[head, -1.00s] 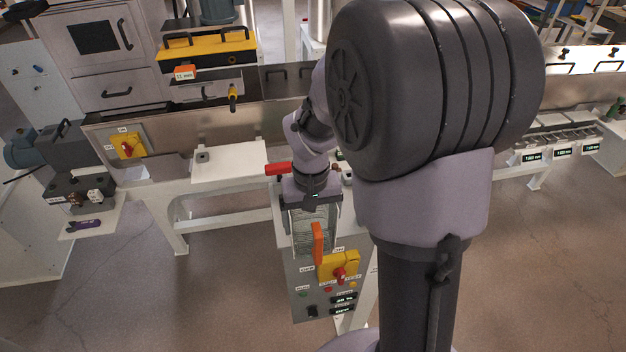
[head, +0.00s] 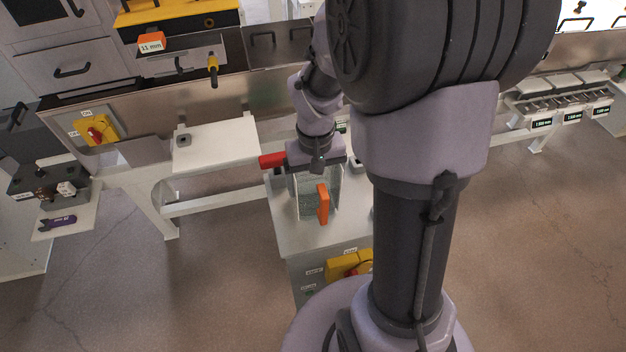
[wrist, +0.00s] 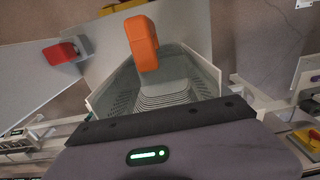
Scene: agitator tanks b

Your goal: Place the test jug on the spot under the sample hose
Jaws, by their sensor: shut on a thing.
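The test jug (head: 306,195) is a clear, ribbed container with an orange handle (head: 323,204). It hangs upright below my gripper (head: 316,160), over the white top of a cabinet (head: 345,235). In the wrist view I look into the empty-looking jug (wrist: 165,90), its near side hidden by the dark edge of my gripper (wrist: 160,122). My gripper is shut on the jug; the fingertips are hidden. I cannot tell whether the jug's base touches the cabinet top. I cannot make out the sample hose or the marked spot.
A red part (head: 272,160) lies just left of my gripper. A yellow switch (head: 348,264) sits on the cabinet front. A white shelf (head: 215,145) stands to the left, below a long metal trough (head: 150,115). Floor is clear at the lower left.

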